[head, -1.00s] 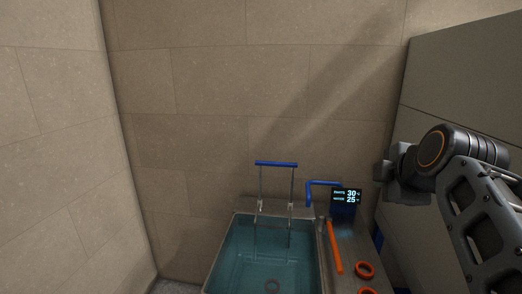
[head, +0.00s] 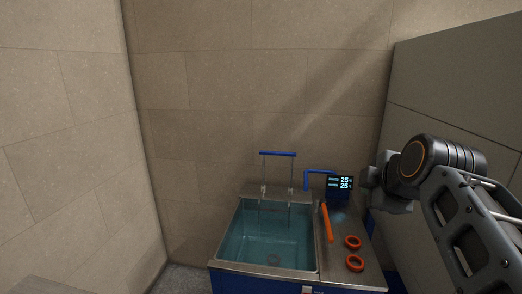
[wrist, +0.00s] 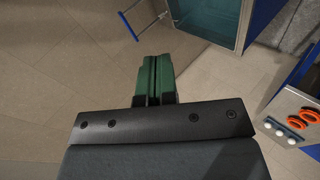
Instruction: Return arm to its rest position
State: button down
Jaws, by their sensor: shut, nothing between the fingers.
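My gripper (wrist: 157,66) has two green fingers pressed together in the wrist view, with nothing between them. In the head view my dark arm is raised at the right edge, bent at a round joint with an orange ring. Its front part is beside the grey panel, right of the small display. The fingers cannot be made out there. In the wrist view the gripper is apart from the tank and its fittings.
A water-filled tank (head: 237,232) stands by the tiled wall, with a blue-handled frame (head: 278,154) at its back. Beside it are a lit display (head: 340,183), an orange bar (head: 327,223) and orange rings (head: 353,242). A grey panel (head: 450,90) rises at right.

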jog(key=s+a+f+m+g+p, duration=0.2)
jog(key=s+f+m+g+p, duration=0.1)
jog(key=f+m, duration=0.4)
jog(key=s+a+f+m+g+p, duration=0.3)
jog(key=s+f+m, duration=0.3)
jog(key=f, duration=0.5)
jog(key=shift+a+f+m+g, duration=0.2)
jog(key=shift+f+m+g, duration=0.15)
jog(key=shift+m, duration=0.55)
